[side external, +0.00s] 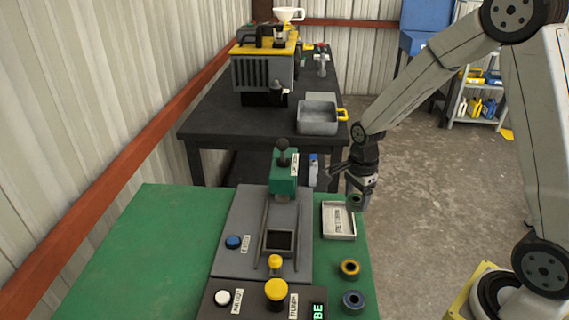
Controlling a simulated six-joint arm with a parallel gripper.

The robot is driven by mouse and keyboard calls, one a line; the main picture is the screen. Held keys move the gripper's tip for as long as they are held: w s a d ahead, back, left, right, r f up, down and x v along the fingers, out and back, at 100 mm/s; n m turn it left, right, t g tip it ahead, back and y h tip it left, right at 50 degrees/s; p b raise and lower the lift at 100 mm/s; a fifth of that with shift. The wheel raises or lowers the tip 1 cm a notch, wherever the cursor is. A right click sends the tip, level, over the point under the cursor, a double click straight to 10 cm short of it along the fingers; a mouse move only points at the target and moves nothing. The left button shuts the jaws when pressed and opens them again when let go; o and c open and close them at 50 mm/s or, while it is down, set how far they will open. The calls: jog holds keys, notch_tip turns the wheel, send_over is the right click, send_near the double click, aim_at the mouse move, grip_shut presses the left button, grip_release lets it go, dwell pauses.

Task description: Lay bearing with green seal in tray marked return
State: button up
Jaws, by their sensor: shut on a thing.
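My gripper (357,191) is shut on a dark ring with a greenish face, the bearing with the green seal (355,203). It holds the bearing at the upper right corner of a small white tray (340,236) in the picture. The tray lies on the right part of the green bench top and has lettering on its floor, turned and too small to read surely. The bearing appears raised above the bench; its exact height over the tray cannot be told. The tray looks empty.
A yellow-sealed bearing (349,268) and a blue-sealed bearing (353,300) lie below the tray on the green bench (145,250). A green-headed press (284,172) stands left of the tray. A dark table (205,112) behind carries a machine and a grey pan.

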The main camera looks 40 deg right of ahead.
send_over(337, 221)
jog(key=shift+s+f, duration=0.15)
jog(key=shift+f, duration=1.2)
jog(key=shift+s+f, duration=0.1)
jog(key=shift+f, duration=1.2)
jog(key=shift+w+f, duration=0.2)
jog(key=shift+f, duration=0.05)
jog(key=shift+d+f, duration=0.1)
jog(key=shift+f, duration=1.5)
jog(key=shift+f, duration=0.15)
jog(key=o, duration=1.3)
jog(key=shift+r, duration=0.2)
notch_tip(337, 221, up, 12)
